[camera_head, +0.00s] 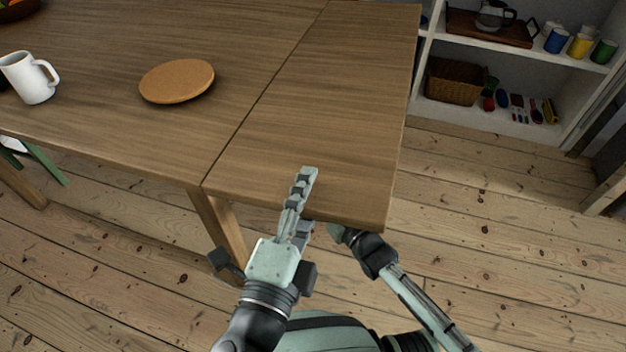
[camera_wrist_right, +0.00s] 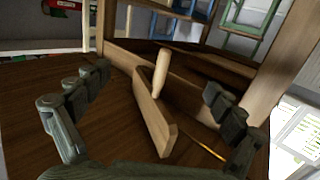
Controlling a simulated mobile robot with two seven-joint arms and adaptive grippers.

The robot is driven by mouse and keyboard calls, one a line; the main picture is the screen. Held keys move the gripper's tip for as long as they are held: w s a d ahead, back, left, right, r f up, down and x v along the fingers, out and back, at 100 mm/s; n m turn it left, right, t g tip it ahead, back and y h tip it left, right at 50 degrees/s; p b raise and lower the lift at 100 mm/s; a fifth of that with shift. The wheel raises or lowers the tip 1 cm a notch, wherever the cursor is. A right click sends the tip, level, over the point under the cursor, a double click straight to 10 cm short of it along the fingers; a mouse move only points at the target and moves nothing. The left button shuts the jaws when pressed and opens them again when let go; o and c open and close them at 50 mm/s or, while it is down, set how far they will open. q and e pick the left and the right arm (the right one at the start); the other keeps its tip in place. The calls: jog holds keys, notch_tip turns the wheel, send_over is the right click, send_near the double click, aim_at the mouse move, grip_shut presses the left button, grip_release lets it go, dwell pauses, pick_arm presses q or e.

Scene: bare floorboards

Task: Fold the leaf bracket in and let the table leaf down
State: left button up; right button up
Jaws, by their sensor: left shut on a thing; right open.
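The table leaf (camera_head: 335,110) is the right-hand section of the wooden table, level with the main top across a dark seam. My left gripper (camera_head: 303,198) is shut on the leaf's front edge, one finger on top; the finger below is mostly hidden. My right arm reaches under the leaf near its front right corner, and its gripper is hidden there in the head view. In the right wrist view my right gripper (camera_wrist_right: 158,84) is open. The leaf bracket (camera_wrist_right: 153,112), a wooden board with a pale peg (camera_wrist_right: 161,72), stands out between its fingers; I cannot tell contact.
A white mug (camera_head: 30,80) and a round cork mat (camera_head: 177,80) are on the main top (camera_head: 110,115). A table leg (camera_head: 218,228) stands below the seam; a leg (camera_wrist_right: 272,78) also shows beside the bracket. White shelves (camera_head: 485,118) stand at back right. Floor right of the leaf is clear.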

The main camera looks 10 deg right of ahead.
jog(key=shift+t+y, duration=0.3)
jog(key=shift+y, duration=0.1)
jog(key=shift+a+r+x, duration=0.1)
jog(key=shift+r+x, duration=0.1)
jog(key=shift+x, duration=1.8)
jog(key=shift+a+r+x, duration=0.1)
jog(key=shift+r+x, duration=0.15)
jog(key=shift+x, duration=1.75)
jog(key=shift+a+r+x, duration=0.1)
jog(key=shift+r+x, duration=0.1)
jog(key=shift+x, duration=1.75)
jog(key=shift+s, duration=0.1)
jog(key=shift+c, duration=0.6)
grip_shut()
jog(key=shift+a, duration=0.1)
